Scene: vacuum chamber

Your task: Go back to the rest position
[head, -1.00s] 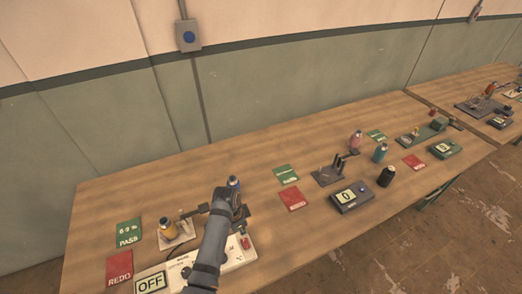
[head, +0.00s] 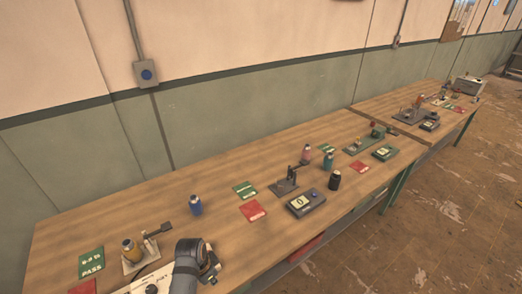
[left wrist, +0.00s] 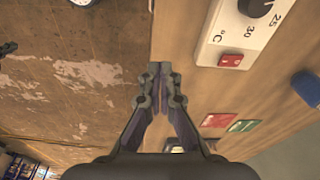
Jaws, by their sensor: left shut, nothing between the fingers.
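My left gripper (head: 208,262) is at the bottom of the head view, near the front edge of the long wooden table (head: 110,212). In the left wrist view its two fingers (left wrist: 160,75) are together with nothing between them. A blue bottle (head: 196,205) stands upright on the table beyond the gripper, apart from it. My forearm hides part of the white panel (head: 148,284), whose dial and red switch (left wrist: 231,60) show in the left wrist view. My right gripper is in neither view.
A yellow bottle (head: 131,250) stands on a small stand at the left. A green PASS card (head: 91,262) lies beside it. A grey box with a display (head: 306,202), a black bottle (head: 335,180) and a teal bottle (head: 328,160) stand farther right. Open floor (head: 440,210) lies in front.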

